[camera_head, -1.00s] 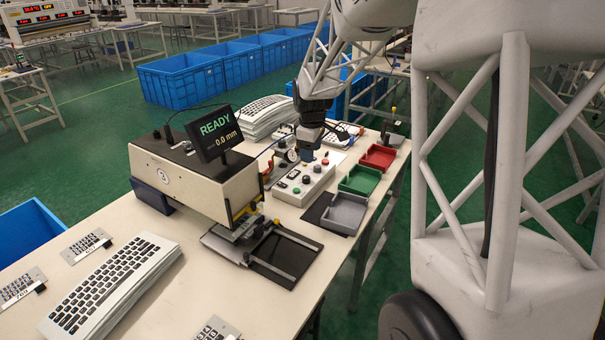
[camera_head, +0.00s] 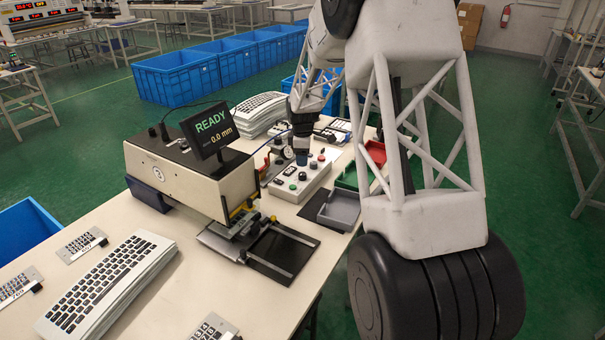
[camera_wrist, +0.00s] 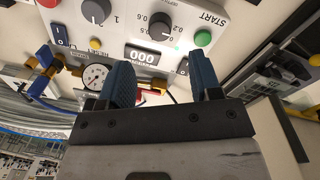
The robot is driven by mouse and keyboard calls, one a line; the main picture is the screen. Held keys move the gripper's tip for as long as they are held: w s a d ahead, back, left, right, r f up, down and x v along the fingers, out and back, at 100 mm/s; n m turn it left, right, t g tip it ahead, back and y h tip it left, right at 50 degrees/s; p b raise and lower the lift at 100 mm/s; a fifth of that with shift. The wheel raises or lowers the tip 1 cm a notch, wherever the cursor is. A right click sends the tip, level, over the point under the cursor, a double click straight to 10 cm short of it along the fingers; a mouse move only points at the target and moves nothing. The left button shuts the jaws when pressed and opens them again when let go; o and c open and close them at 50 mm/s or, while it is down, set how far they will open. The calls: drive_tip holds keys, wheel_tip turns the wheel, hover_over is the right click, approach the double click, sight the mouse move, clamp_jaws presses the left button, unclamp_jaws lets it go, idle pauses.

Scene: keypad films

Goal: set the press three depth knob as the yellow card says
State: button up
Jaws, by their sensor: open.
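Press three (camera_head: 185,180), a cream and black machine with a round 3 label, stands on the bench; its screen (camera_head: 212,128) shows READY and what looks like 0.0 mm. Its white control box (camera_head: 298,187) sits to the right. In the wrist view, a dark depth knob (camera_wrist: 162,26) with a scale including 0.2 and 0.6 lies ahead of my gripper (camera_wrist: 161,72). The gripper is open, blue fingers apart, with nothing between them. In the head view my gripper (camera_head: 301,157) is over the far part of the control box. I cannot make out a yellow card.
The wrist view also shows a second dark knob (camera_wrist: 96,10), a green START button (camera_wrist: 203,38), a 000 counter (camera_wrist: 143,57) and a round gauge (camera_wrist: 96,76). A grey tray (camera_head: 340,210) and stacked keyboards (camera_head: 108,282) are on the bench.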

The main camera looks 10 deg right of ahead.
sight(302, 174)
drive_tip(key=shift+w+f, duration=0.15)
drive_tip(key=shift+f, duration=1.8)
drive_tip(key=shift+w+f, duration=0.1)
drive_tip(key=shift+f, duration=1.8)
drive_tip(key=shift+c, duration=0.4)
drive_tip(key=c, duration=0.9)
drive_tip(key=shift+o, duration=0.2)
